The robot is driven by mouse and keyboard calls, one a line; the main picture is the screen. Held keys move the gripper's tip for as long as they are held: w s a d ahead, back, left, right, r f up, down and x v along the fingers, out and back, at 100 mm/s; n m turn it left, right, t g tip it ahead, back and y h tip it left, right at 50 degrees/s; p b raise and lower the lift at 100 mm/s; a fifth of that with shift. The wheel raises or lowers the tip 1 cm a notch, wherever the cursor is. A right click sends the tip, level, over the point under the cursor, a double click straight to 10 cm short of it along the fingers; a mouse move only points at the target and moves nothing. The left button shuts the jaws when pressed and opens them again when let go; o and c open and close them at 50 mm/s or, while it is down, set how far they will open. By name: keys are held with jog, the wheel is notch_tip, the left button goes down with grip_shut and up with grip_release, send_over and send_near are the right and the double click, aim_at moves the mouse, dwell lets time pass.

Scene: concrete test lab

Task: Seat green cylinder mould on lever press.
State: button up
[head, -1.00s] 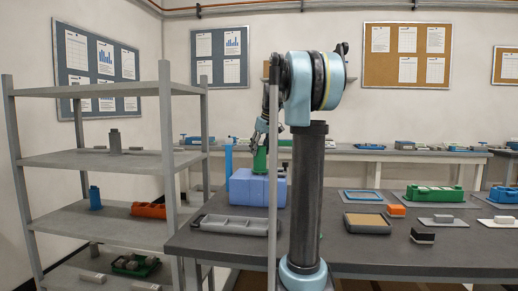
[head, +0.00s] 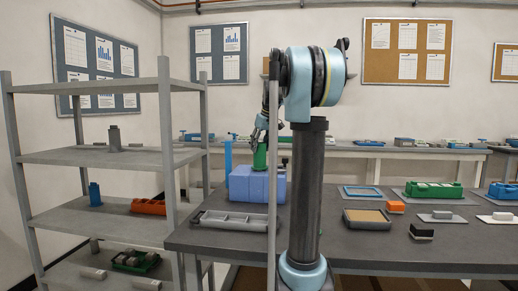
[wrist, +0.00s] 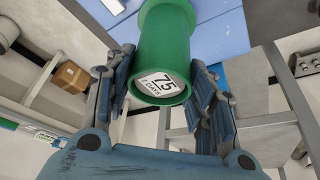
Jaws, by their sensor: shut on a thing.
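The green cylinder mould (head: 260,157) is upright between the fingers of my gripper (head: 262,140). In the wrist view the mould (wrist: 165,45) shows its round end with a white label reading 75, and the fingers of my gripper (wrist: 163,85) flank it. A periwinkle-blue block (head: 252,187) with a blue post (head: 228,157) beside it, apparently the lever press, stands on the dark table. The mould's lower end meets the top of the block in the head view. I cannot tell whether it touches or hovers just above. My arm hides part of the block's right side.
A grey divided tray (head: 235,221) lies in front of the block. A grey metal shelf (head: 85,160) stands close on the left. Right of my column are a blue frame (head: 362,193), a tan-topped tray (head: 367,219) and a green mould block (head: 433,190).

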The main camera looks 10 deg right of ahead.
jog(key=shift+f, duration=0.45)
dwell(1.4)
jog(key=o, duration=1.6)
jog(key=shift+o, duration=0.2)
jog(key=shift+r, duration=2.5)
